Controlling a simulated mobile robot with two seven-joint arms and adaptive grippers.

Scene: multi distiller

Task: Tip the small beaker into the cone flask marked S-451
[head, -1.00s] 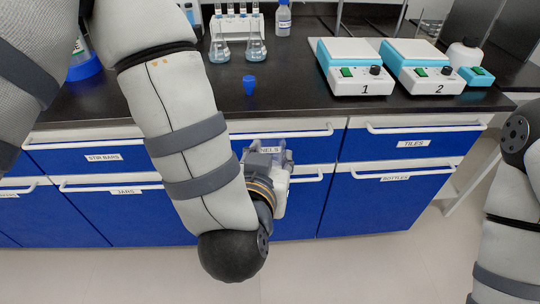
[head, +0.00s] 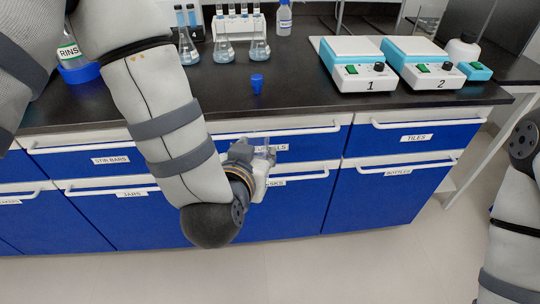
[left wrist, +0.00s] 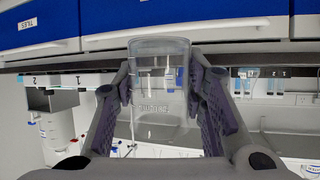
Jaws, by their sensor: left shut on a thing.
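The small beaker (left wrist: 160,75) is clear glass and shows between the fingers of my left gripper (left wrist: 164,92) in the left wrist view. The fingers are shut on its sides. In the head view my left gripper (head: 262,155) is in front of the drawers, below the counter's front edge, and the beaker shows only faintly there. Three cone flasks stand at the back of the counter: a left one (head: 189,48), a middle one (head: 223,50) and a right one (head: 259,48). Their marks are too small to read, so I cannot tell which is S-451. My right gripper is out of view.
A small blue cup-like object (head: 257,84) stands on the black counter (head: 300,95) in front of the flasks. Two hotplates, 1 (head: 366,84) and 2 (head: 430,74), stand to the right.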

